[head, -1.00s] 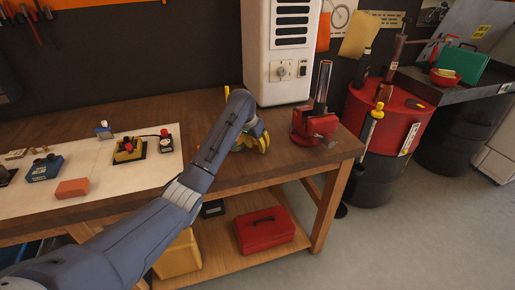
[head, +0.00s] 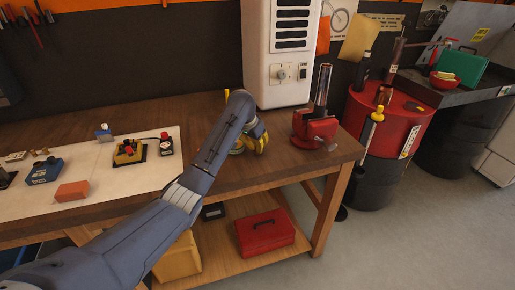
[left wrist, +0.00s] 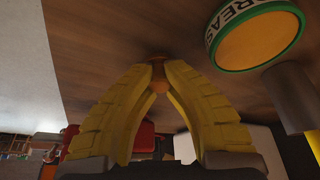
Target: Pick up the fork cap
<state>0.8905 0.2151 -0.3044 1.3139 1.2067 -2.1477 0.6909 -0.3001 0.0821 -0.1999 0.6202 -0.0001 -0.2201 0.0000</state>
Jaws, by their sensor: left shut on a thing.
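My left gripper (head: 260,146) is low over the bench top, left of the red vise. In the left wrist view its yellow fingers (left wrist: 158,72) meet at the tips, shut on a small orange-brown piece that looks like the fork cap (left wrist: 158,78). Most of this piece is hidden by the fingers, and I cannot tell whether it still touches the wood. In the head view my arm and fingers hide it. The red vise (head: 313,131) holds an upright metal tube (head: 322,88). My right gripper does not show.
A tin with a green rim and "GREASE" lettering (left wrist: 255,38) stands close beside the fingers. The wooden bench (head: 220,178) carries a pale mat (head: 105,178) with several small parts at left. A white cabinet (head: 285,50) stands behind. A red drum (head: 385,130) is at right.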

